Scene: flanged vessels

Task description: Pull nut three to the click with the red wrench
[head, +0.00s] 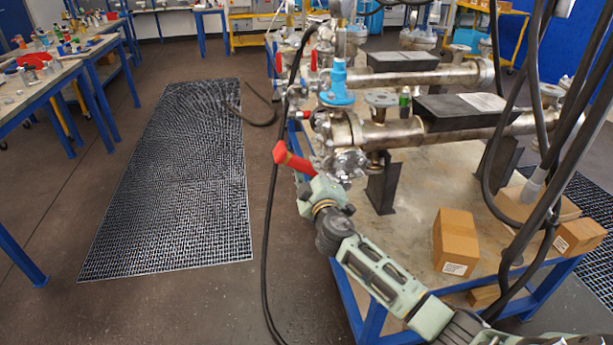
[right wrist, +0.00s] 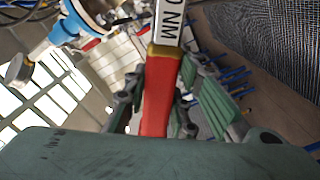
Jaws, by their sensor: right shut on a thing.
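The red wrench (head: 296,161) shows beside the flange end of the near steel vessel (head: 435,127). My right gripper (head: 314,183) is shut on its red handle. In the right wrist view the red wrench (right wrist: 158,105) runs upward between the two fingers of my right gripper (right wrist: 155,103); a yellow band and a white label ending in "NM" are above the grip. The wrench's working end is out of that view. The bolted flange (head: 345,160) is just above and right of my gripper. I cannot tell which nut is three, or whether the wrench sits on one. My left gripper is not in view.
The vessels stand on a blue-framed table (head: 408,205). A blue valve part (head: 337,85) rises above the flange. A cardboard box (head: 455,242) stands on the table. Black cables hang at right, and one runs down left of the table. A floor grating (head: 175,190) lies left.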

